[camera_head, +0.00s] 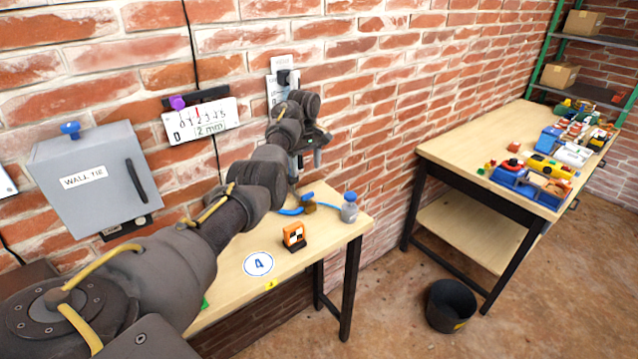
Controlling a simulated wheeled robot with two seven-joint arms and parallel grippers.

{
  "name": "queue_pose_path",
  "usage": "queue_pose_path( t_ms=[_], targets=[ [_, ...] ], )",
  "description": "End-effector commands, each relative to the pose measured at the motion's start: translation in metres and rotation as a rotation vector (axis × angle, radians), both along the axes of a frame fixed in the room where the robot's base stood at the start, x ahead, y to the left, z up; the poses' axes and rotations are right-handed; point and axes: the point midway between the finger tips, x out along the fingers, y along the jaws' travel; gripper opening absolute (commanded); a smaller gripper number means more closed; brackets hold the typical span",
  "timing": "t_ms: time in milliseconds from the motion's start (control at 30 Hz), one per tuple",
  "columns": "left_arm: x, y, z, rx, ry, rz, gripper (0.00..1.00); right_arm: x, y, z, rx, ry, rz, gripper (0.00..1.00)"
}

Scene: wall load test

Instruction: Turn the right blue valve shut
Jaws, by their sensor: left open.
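A small blue valve handle (306,197) with a brass-coloured body sits on a blue hose (289,211) on the near wooden table. I see no second valve of this kind, and its exact turn is too small to tell. A grey bottle with a blue top (349,208) stands just right of it, at the table's far right corner. My left gripper (306,162) is open and empty in front of the brick wall, in the picture above the blue handle and apart from it. My left arm hides much of the near table. My right gripper is out of view.
A grey wall box (95,178) with a blue knob (70,128) hangs at the left, beside a white gauge plate (200,121). An orange marked block (294,236) stands on the near table (320,255). A second table (465,150) and a black bin (450,306) are at the right.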

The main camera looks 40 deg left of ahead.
Motion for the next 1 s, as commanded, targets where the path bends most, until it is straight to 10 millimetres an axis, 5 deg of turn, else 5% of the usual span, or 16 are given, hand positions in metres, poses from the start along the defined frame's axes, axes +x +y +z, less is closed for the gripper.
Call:
queue_pose_path(
  t_ms=[433, 1000],
  targets=[
    [-0.002, 0.003, -0.007, 0.0, 0.002, 0.004, 0.67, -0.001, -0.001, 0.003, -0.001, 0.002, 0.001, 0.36],
    [-0.001, 0.0, -0.1, 0.0, 0.001, 0.001, 0.67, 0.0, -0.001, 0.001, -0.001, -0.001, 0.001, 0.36]
  ],
)
